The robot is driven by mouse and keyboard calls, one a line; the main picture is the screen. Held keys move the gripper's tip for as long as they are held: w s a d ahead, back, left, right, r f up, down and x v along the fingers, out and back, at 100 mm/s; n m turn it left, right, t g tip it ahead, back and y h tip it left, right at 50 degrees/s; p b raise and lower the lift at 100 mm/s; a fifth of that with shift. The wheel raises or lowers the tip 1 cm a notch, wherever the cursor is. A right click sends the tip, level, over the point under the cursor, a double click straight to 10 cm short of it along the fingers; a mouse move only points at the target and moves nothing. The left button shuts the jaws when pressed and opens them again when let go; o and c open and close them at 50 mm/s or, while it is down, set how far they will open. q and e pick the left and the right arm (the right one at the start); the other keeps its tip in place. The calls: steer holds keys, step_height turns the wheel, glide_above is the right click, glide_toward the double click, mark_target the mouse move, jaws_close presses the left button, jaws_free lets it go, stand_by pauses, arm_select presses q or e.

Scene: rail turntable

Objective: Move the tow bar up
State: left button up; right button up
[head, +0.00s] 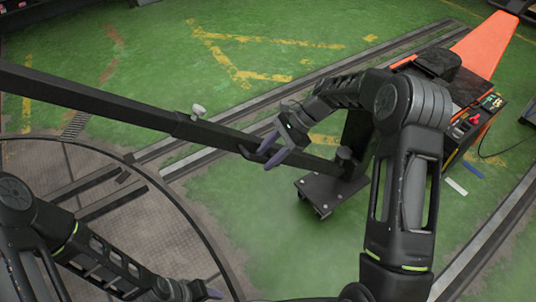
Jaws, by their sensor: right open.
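The tow bar (95,95) is a long dark bar that slopes from the upper left down to a small wheeled base (325,192) right of centre. A light knob (198,111) stands on its upper side. My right gripper (263,158) is open at the bar's lower part, with its purple-grey fingertips beside the bar; I cannot tell whether they touch it. My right arm hides part of the base and the post above it. My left gripper (211,293) is low at the bottom edge, away from the bar, and its jaws are partly cut off.
A round turntable edge (190,212) curves at the lower left, with rails (400,48) running across the green floor. An orange cone (487,45) and a cart with tools (478,118) stand at the right behind my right arm. Open floor (240,225) lies below the bar.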

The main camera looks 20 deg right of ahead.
steer(key=v, duration=0.7)
steer(key=shift+d+r+p, duration=0.25)
steer(key=shift+d+p, duration=0.05)
steer(key=shift+p, duration=0.05)
